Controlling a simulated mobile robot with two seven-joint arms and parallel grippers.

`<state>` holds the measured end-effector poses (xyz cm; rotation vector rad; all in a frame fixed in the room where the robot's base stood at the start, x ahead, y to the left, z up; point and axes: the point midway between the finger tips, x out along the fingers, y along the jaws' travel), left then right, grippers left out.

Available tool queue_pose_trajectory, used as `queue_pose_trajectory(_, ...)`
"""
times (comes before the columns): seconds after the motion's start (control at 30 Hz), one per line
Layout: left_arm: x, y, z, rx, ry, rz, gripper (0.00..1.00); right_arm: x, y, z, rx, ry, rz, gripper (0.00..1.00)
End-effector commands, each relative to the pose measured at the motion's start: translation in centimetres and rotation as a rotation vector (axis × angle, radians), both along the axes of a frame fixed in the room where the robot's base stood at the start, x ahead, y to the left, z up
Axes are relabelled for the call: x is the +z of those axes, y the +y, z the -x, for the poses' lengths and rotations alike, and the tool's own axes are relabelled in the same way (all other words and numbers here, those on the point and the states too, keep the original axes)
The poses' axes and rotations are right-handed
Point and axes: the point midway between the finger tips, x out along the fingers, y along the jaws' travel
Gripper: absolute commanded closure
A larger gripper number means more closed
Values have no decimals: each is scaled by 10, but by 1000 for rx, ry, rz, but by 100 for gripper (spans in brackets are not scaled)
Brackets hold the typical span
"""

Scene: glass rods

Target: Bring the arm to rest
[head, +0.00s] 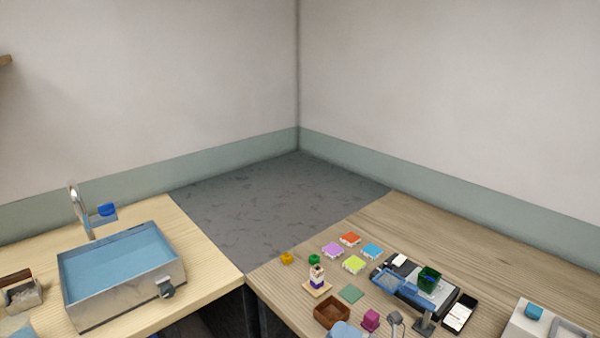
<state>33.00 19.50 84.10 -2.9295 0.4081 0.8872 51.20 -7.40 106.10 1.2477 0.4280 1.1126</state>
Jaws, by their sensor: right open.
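My right gripper (396,319) shows small and grey at the bottom edge, low over the front of the right-hand wooden table (385,215). It is open, and I see nothing held in it. A pale blue rounded part beside it, cut by the bottom edge, looks like part of my arm. My left gripper is not in view. I cannot make out any glass rods at this size.
Several coloured tiles, a black tray (448,298) with a blue dish and a green box (429,278), and a white-screened device (460,313) crowd the right table. A blue-filled basin (120,268) stands on the left table. The right table's far part is clear.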

Motion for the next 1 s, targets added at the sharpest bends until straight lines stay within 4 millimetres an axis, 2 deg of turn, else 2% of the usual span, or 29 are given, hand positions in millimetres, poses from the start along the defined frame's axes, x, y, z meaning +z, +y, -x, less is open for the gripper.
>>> queue_pose_trajectory(0.03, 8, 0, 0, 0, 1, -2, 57, -5, -9, 7, -65, 161, -104, 33)
queue_pose_trajectory(0.13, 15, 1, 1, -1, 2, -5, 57, -30, -33, 19, -199, 495, -318, 33)
queue_pose_trajectory(0.27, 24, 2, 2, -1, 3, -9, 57, -75, -67, 50, -375, 925, -601, 33)
queue_pose_trajectory(0.4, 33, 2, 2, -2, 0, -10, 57, -126, -99, 103, -555, 1331, -884, 33)
queue_pose_trajectory(0.5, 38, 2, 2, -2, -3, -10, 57, -152, -112, 141, -658, 1544, -1041, 33)
queue_pose_trajectory(0.6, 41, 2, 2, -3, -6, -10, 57, -169, -119, 169, -728, 1677, -1144, 33)
queue_pose_trajectory(0.7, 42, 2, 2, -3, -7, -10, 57, -176, -123, 183, -763, 1741, -1196, 33)
queue_pose_trajectory(1.0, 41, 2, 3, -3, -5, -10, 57, -178, -123, 185, -769, 1755, -1206, 33)
